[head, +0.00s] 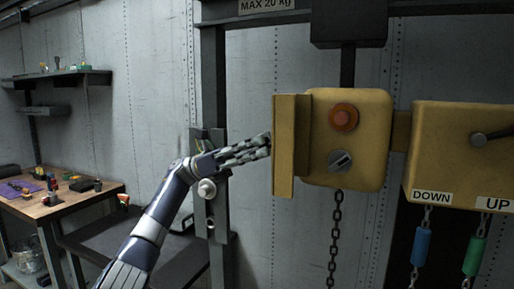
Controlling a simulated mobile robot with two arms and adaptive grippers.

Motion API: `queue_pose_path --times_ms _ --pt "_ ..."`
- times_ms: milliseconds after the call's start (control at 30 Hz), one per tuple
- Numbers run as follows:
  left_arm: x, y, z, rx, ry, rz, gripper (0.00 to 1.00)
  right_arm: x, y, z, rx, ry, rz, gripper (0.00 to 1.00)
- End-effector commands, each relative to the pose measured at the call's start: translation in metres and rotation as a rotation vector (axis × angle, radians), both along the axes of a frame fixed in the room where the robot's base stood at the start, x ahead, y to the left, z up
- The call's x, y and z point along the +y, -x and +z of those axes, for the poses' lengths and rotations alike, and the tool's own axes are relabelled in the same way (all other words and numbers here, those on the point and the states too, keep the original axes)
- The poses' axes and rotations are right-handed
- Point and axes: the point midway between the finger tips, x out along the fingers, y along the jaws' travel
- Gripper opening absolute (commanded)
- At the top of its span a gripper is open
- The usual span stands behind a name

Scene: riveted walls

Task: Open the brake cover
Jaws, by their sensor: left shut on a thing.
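The brake cover (285,120) is a tall yellow flap at the left side of a yellow box (375,150). It stands swung out to the left, so the box's front is exposed. That front shows a red round button (343,117) and a grey rotary switch (340,160) below it. My left gripper (267,147) reaches in from the left and is shut on the cover's outer left edge, about mid-height. The fingertips are partly hidden at that edge. My right gripper is not in view.
A second yellow box (455,150) with a lever and DOWN and UP labels is at the right, with blue and green handles hanging below. A chain (336,235) hangs under the first box. A dark post (216,80) stands behind my left arm. A cluttered workbench (60,208) is at left.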

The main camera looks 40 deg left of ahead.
Motion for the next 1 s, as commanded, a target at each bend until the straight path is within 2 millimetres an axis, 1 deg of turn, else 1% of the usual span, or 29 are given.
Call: queue_pose_path --times_ms 33,67,100,133,167,467,567,667,900,1000 --pt "-0.001 0.001 0.002 -0.003 0.001 -0.002 0.00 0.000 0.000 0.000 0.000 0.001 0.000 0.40" --pt "-0.001 0.001 0.001 -0.003 0.001 -0.002 0.28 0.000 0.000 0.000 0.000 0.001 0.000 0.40" --pt "-0.001 0.001 0.001 -0.003 0.001 -0.002 0.37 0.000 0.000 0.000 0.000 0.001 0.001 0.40" --pt "-0.001 0.001 0.001 -0.003 0.001 -0.002 0.44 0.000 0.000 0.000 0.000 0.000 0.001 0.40" --pt "-0.001 0.001 0.001 -0.003 0.000 -0.002 0.47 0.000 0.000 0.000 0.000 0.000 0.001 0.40" --pt "-0.001 0.000 0.000 -0.002 0.000 -0.001 0.47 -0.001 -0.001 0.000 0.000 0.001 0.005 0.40" --pt "0.003 0.001 -0.001 0.000 0.001 0.000 0.47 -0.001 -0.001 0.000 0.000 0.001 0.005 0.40" --pt "0.013 0.003 -0.005 0.000 0.001 0.001 0.47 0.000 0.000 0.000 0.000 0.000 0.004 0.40" --pt "0.051 0.014 -0.021 -0.001 0.002 0.002 0.47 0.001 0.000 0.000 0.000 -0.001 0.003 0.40" --pt "0.064 0.017 -0.026 -0.003 0.002 0.001 0.47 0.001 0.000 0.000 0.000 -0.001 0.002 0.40"
